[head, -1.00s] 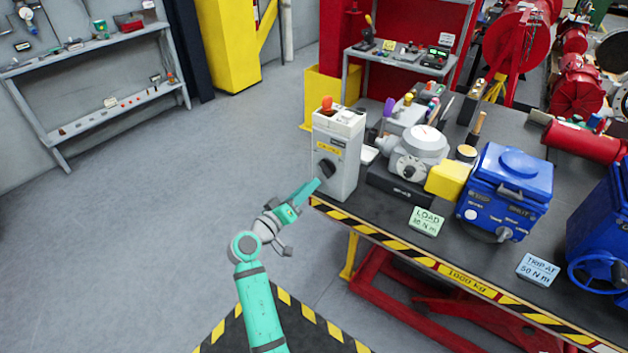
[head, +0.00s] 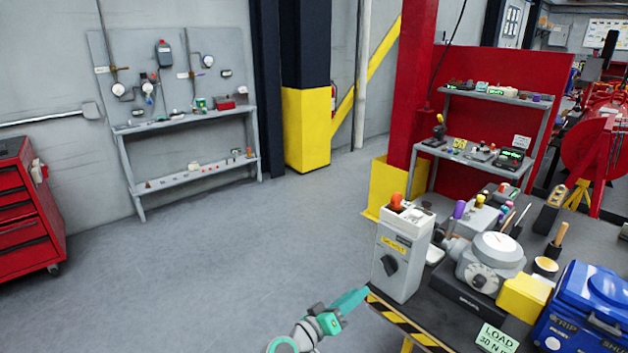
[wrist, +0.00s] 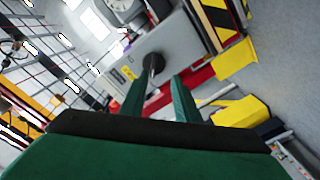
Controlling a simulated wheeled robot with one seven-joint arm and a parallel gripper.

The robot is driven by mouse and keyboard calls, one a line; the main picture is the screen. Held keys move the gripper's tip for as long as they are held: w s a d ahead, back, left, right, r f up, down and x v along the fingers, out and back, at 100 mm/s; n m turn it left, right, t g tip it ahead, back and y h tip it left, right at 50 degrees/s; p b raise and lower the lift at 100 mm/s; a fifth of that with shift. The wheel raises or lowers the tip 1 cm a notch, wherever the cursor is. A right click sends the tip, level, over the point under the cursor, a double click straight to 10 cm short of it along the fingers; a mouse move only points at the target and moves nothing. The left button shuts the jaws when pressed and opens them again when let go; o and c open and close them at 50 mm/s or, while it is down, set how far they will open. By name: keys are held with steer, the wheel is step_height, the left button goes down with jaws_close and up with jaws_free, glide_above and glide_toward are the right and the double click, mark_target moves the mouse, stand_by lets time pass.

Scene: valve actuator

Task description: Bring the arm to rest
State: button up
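My gripper (head: 358,297) shows at the bottom of the head view, in front of the grey control box and just off the table's striped corner. In the wrist view its two green fingers (wrist: 160,100) stand apart with nothing held between them. The grey control box (head: 402,255) stands upright at the table's near left corner, with an orange top button (head: 397,199) and a black knob (head: 389,265) on its front. In the wrist view the knob (wrist: 154,64) appears beyond the fingertips, apart from them as far as I can see. Most of my arm is below the head view.
The table edge (head: 405,326) has yellow-black stripes. A grey gauge device (head: 491,262), a yellow block (head: 524,296) and a blue box (head: 592,312) stand right of the control box. The floor (head: 215,260) to the left is clear, up to a red tool cabinet (head: 27,212).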

steer(key=s+a+f+n+t+y, duration=0.1)
steer(key=s+a+f+n+y, duration=0.15)
steer(key=s+f, duration=0.4)
steer(key=s+a+f+n+t+y, duration=0.1)
steer(key=s+a+f+y, duration=0.15)
steer(key=f, duration=0.65)
steer(key=s+a+f+n+y, duration=0.1)
steer(key=s+a+f+y, duration=0.15)
steer(key=s, duration=0.45)
steer(key=s+a+f+y, duration=0.2)
steer(key=s+f+y, duration=0.15)
steer(key=s, duration=0.35)
steer(key=s+a+r+m+y, duration=0.1)
steer(key=s+r, duration=0.3)
steer(key=s, duration=0.5)
steer(key=s+a+r+m+t, duration=0.1)
steer(key=s+a+r, duration=0.1)
steer(key=s, duration=0.7)
steer(key=s+a+r+m+t+y, duration=0.1)
steer(key=s+r, duration=0.4)
steer(key=s, duration=0.4)
steer(key=shift+a+r+y, duration=0.3)
steer(key=shift+m, duration=0.25)
